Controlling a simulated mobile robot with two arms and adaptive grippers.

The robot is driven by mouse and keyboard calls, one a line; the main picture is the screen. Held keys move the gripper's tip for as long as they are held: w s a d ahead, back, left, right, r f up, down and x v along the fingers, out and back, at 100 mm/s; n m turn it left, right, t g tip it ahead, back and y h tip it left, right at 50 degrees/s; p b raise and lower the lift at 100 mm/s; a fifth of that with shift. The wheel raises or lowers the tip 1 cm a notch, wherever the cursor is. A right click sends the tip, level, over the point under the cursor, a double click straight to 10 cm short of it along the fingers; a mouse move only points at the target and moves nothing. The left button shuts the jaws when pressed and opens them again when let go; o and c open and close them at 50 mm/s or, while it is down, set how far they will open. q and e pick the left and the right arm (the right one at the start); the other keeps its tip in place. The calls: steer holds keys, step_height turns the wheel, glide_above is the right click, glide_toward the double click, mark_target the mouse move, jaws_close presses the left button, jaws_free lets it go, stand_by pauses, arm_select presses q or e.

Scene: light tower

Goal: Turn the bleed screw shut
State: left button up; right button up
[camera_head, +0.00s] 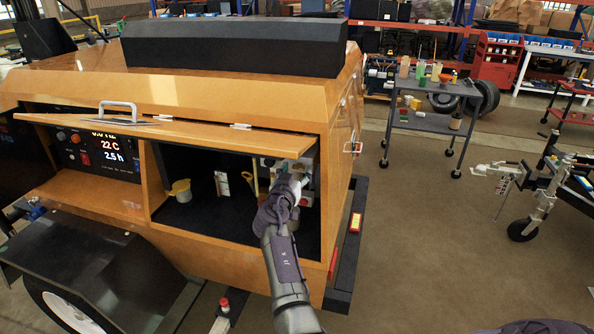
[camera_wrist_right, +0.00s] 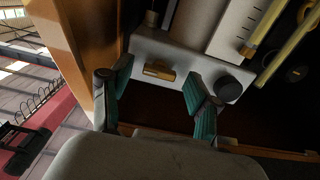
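A small brass piece with a short crossbar, which looks like the bleed screw (camera_wrist_right: 158,70), sits on a pale block (camera_wrist_right: 195,68) in the right wrist view. My right gripper (camera_wrist_right: 158,76) is open, with one teal finger to each side of the brass piece in that view. I cannot tell whether the fingers touch it or how far short they are. In the head view my right arm reaches into the open right-hand bay of the orange housing (camera_head: 240,262), and the gripper (camera_head: 296,180) hides the brass piece there. My left gripper is in neither view.
A black round knob (camera_wrist_right: 228,88) sits close beside the right finger. The raised hatch (camera_head: 180,136) hangs above my arm, and the bay's right wall (camera_head: 327,190) is close. A yellow cup (camera_head: 181,190) stands in the bay. A grey cart (camera_head: 430,120) stands farther off.

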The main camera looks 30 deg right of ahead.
steer(key=c, duration=1)
steer(key=shift+c, duration=0.2)
